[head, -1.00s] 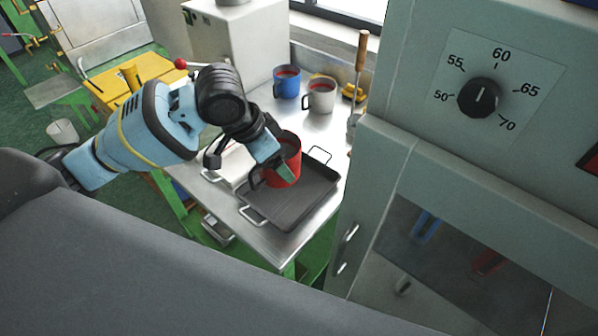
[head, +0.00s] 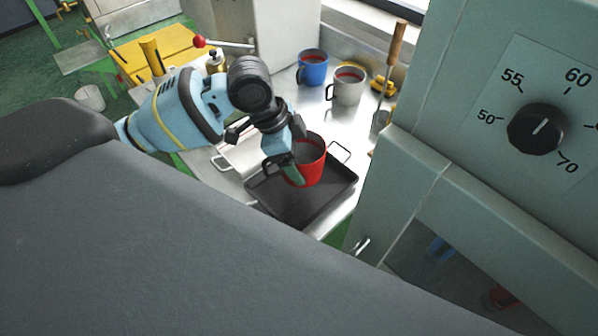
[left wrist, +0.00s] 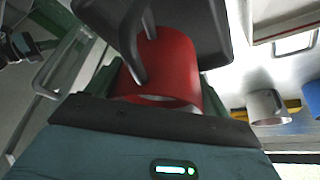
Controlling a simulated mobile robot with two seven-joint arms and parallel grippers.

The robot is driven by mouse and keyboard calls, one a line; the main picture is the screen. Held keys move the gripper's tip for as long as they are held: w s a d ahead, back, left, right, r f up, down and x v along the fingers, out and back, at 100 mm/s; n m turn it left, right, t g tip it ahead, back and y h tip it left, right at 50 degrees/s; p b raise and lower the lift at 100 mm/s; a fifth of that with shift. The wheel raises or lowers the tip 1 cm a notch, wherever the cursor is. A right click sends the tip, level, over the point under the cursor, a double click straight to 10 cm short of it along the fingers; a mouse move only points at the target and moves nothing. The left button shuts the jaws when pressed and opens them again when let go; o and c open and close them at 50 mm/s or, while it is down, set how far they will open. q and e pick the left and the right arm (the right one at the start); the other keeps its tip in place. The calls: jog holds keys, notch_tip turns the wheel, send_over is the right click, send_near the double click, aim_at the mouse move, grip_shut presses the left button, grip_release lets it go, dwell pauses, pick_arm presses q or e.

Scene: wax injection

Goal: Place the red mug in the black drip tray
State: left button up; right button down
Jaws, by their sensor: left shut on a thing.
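The red mug (head: 313,166) is upright over the black drip tray (head: 278,209), towards its back edge. I cannot tell whether its base touches the tray floor. My left gripper (head: 294,174) is shut on the mug, with a finger against its near left side. In the left wrist view the mug (left wrist: 172,68) sits between the fingers, its dark handle facing the camera. The tray (left wrist: 205,30) shows behind it. My right gripper is not in view.
A blue mug (head: 312,68) and a grey mug (head: 348,86) stand behind the tray on the metal table. A wooden-handled tool (head: 396,45) leans near them. A large green-grey cabinet (head: 480,110) with a dial borders the table at the right.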

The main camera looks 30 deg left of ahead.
pick_arm(q)
jog(key=shift+f, duration=2.8)
jog(key=shift+f, duration=0.15)
jog(key=o, duration=1.3)
jog(key=v, duration=1.2)
jog(key=shift+p, duration=0.3)
